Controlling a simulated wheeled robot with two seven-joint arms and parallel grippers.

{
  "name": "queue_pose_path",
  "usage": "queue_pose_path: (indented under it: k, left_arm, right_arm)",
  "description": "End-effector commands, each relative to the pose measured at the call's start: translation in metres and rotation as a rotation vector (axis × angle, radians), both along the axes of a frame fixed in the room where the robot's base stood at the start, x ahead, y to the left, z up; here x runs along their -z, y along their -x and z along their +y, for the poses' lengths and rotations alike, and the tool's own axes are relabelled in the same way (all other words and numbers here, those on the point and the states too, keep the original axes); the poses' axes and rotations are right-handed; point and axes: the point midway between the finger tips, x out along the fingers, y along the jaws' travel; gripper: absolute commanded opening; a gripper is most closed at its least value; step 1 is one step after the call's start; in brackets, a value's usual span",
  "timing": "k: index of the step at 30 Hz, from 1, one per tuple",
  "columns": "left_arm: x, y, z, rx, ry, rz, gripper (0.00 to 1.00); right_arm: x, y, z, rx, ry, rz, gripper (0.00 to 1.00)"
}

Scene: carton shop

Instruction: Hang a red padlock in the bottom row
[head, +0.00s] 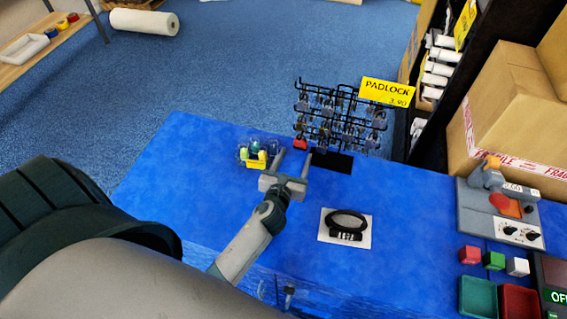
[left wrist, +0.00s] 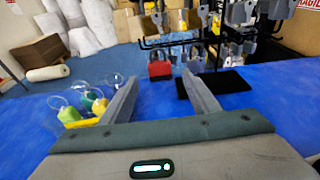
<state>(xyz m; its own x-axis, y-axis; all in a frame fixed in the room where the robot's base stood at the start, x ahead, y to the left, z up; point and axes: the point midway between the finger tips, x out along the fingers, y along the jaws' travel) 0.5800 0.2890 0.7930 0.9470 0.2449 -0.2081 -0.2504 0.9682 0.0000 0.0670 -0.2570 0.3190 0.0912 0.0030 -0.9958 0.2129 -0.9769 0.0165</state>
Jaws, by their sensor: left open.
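The black wire rack (head: 338,112) holds several grey padlocks on hooks in rows. A red padlock (head: 300,143) is at the lower left of the rack. It also shows in the left wrist view (left wrist: 160,69), between and beyond my fingertips, below a black hook bar; I cannot tell whether it hangs or stands. My left gripper (head: 294,155) is open and empty, in front of the rack's lower left, its fingers pointing toward the red padlock. The yellow sign (head: 386,92) reads PADLOCK. My right gripper is not in view.
Yellow and green items with clear loops (head: 257,154) stand just left of my left gripper. A black coiled lock (head: 346,225) lies on a white card. A grey device (head: 500,215), small coloured blocks and trays are at the right. The blue table (head: 190,170) is clear at left.

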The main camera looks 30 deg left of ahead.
Motion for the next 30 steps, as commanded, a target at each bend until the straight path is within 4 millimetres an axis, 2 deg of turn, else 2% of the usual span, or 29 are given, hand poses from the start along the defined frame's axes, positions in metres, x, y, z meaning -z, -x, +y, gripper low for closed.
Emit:
queue_pose_path:
  k: [1,9,15,21,30]
  left_arm:
    - [-0.001,0.011,-0.002,0.0,-0.001,0.001,0.56]
    - [-0.012,0.064,-0.016,0.001,0.0,0.001,0.56]
    - [-0.019,0.095,-0.024,0.0,0.0,0.0,0.56]
    - [-0.024,0.111,-0.029,0.0,0.0,0.0,0.56]
    - [-0.026,0.114,-0.029,0.0,0.0,-0.001,0.56]
  right_arm:
    - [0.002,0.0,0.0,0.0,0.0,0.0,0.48]
    - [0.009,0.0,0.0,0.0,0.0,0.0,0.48]
    - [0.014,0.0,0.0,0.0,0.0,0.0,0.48]
    - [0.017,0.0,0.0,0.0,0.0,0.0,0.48]
    - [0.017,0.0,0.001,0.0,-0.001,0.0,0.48]
